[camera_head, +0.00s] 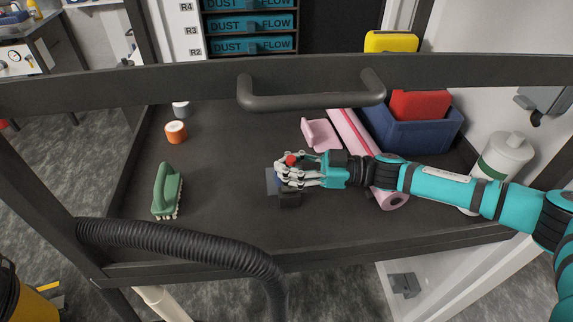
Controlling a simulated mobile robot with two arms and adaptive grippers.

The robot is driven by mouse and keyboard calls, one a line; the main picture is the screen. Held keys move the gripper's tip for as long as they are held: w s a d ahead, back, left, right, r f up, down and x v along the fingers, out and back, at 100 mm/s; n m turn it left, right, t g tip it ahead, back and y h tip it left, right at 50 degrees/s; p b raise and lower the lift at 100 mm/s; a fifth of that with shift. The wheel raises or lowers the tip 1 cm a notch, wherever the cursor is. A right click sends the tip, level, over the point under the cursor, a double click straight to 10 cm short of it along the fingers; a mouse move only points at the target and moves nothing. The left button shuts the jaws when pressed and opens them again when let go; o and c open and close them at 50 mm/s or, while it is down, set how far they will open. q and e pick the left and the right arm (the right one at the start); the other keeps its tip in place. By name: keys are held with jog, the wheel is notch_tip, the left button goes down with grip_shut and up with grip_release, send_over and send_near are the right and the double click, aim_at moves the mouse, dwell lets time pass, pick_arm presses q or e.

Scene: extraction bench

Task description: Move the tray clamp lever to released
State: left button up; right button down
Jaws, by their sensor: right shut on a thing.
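The tray clamp (289,199) is a small dark and grey block on the dark bench tray (225,215). Its lever shows as a red knob (291,160) at the fingers of my right gripper (284,170). The right gripper comes in from the right and is shut on the lever. The fingers cover most of the lever and part of the clamp, so the lever's exact angle is hard to tell. My left gripper is not in view.
A green brush (167,191) and an orange-topped spool (175,132) are on the left. A pink scoop (320,135), a pink roll (396,200), a blue bin (415,135) and a white bottle (503,157) are on the right.

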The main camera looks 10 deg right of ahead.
jog(key=shift+w+d+f, duration=0.1)
jog(key=shift+w+d, duration=0.05)
jog(key=shift+d, duration=0.15)
